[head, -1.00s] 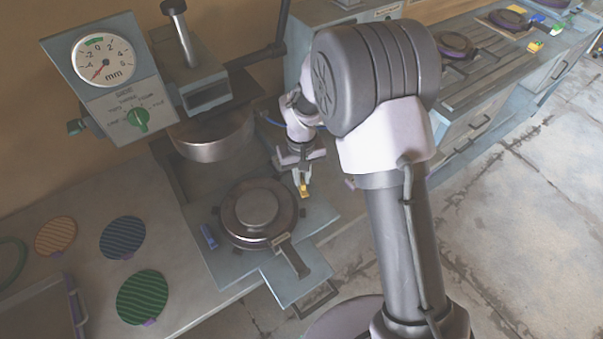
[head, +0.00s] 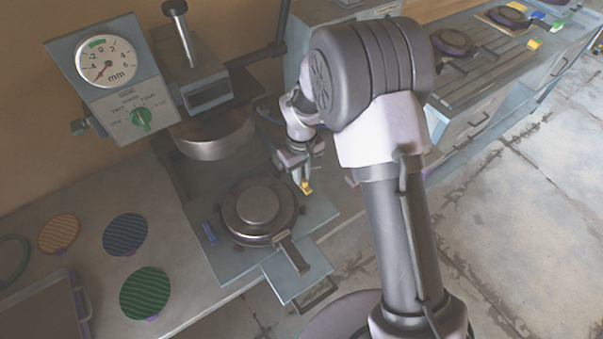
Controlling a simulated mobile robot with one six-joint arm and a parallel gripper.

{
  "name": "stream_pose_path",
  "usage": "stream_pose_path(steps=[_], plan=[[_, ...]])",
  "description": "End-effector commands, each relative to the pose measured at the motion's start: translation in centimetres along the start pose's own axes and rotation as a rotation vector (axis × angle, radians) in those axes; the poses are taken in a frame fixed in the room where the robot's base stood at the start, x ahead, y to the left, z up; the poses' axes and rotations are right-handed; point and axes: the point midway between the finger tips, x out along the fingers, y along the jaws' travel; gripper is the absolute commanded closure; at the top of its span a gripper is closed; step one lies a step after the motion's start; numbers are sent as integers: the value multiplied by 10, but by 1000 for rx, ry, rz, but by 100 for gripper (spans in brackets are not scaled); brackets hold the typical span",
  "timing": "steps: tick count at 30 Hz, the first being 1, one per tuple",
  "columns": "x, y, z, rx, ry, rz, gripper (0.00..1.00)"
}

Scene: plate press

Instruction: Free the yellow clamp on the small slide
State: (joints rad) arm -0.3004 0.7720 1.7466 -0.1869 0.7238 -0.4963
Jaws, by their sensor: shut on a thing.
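The yellow clamp (head: 306,187) is a small yellow piece at the right side of the slide plate (head: 318,212), beside the round dark plate holder (head: 258,210). My gripper (head: 303,180) points down at it and is shut on it. The fingers hide part of the clamp, so I cannot tell how far it is turned. A blue clamp (head: 210,233) sits on the opposite, left side of the round holder.
The press head (head: 215,135) and its gauge box (head: 108,75) stand behind the slide. A handle (head: 292,254) juts from the holder toward the front. Orange, blue and green ribbed discs (head: 145,292) lie on the bench to the left.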

Motion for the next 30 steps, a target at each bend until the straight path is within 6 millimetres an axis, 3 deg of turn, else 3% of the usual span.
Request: stream_pose_path(steps=[4, 5, 7, 8, 18, 20, 30], plan=[[0, 0, 0, -2, 1, 1, 100], [0, 0, 0, -2, 1, 1, 81], [0, 0, 0, -2, 1, 1, 68], [0, 0, 0, -1, 1, 1, 65], [-6, 0, 0, 0, 1, 1, 65], [-17, 0, -1, 0, 2, 1, 65], [-129, 0, -1, 0, 4, 2, 65]])
